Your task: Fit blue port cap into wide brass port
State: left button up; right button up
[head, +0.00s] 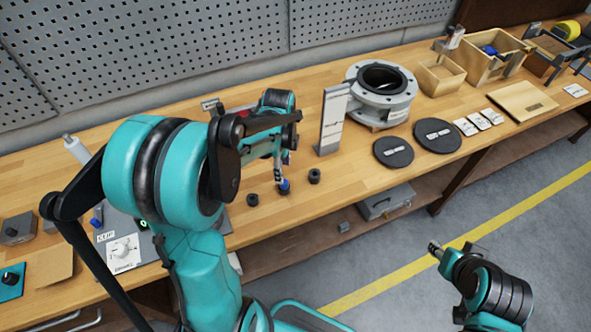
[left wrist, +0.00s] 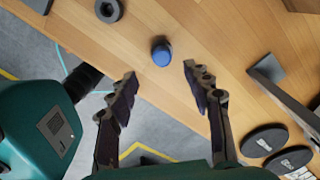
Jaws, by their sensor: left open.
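The blue port cap (left wrist: 161,53) stands on the wooden bench, just beyond and between my left fingertips in the left wrist view. It also shows in the head view (head: 285,187), below the left gripper (head: 281,172). In the left wrist view the left gripper (left wrist: 160,73) is open, its fingers apart and nothing between them. I cannot make out a wide brass port in either view.
A grey upright plate (head: 334,118), a flanged valve body (head: 382,95) and two black discs (head: 393,151) (head: 438,135) stand to the right. Wooden boxes (head: 495,62) are farther right.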

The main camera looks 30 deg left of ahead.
aim_at(284, 185)
pick_arm(q)
notch_tip(284, 185, down, 8)
jog(key=b, duration=0.2)
jog(key=shift+w+r+b, duration=0.15)
jog(key=shift+b, duration=0.2)
jog(key=c, duration=0.9)
